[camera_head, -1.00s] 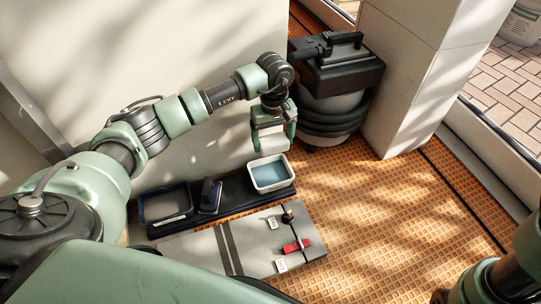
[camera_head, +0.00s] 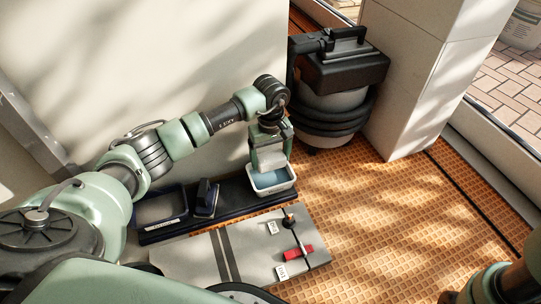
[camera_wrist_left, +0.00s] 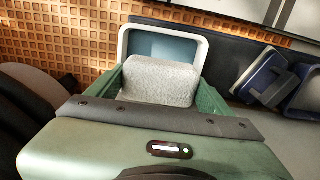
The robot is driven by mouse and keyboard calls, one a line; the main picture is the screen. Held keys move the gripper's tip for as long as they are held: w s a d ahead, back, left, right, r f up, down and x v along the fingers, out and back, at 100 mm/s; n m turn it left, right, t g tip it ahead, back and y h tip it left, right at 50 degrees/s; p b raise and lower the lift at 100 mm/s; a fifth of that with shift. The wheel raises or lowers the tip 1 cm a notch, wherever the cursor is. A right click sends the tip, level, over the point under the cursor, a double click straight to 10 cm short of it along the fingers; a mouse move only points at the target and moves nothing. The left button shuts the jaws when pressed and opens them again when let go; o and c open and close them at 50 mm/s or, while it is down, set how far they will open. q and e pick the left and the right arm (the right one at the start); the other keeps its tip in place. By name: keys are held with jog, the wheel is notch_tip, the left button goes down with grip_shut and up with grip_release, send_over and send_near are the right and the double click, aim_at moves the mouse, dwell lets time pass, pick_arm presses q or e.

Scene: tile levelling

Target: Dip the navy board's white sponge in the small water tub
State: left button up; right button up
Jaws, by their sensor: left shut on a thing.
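My left gripper (camera_head: 269,155) is shut on the white sponge (camera_wrist_left: 160,82), a pale speckled block between its green fingers. In the head view, the gripper and sponge are over the small water tub (camera_head: 272,191), a white-rimmed tub with blue water, and cover its back part. In the left wrist view, the tub (camera_wrist_left: 202,52) shows just beyond the sponge. Whether the sponge's underside touches the water is hidden. The tub stands at the right end of the dark navy board (camera_head: 232,205) along the wall. My right gripper is out of view; only part of that arm shows bottom right.
A dark tray (camera_head: 162,208) and a navy tool (camera_head: 206,197) are on the board, left of the tub. In front, a grey tile panel (camera_head: 245,250) carries a red piece (camera_head: 298,252) and small white labels. A black-topped vacuum (camera_head: 340,90) stands behind. Orange floor at right is clear.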

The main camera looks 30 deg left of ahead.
pick_arm(q)
notch_tip(320, 180, down, 2)
jog(key=shift+f+b, duration=0.2)
jog(key=shift+b, duration=0.5)
jog(key=shift+f+b, duration=1.35)
jog(key=shift+f, duration=0.9)
notch_tip(320, 180, up, 12)
jog(key=p, duration=1)
jog(key=shift+r, duration=0.1)
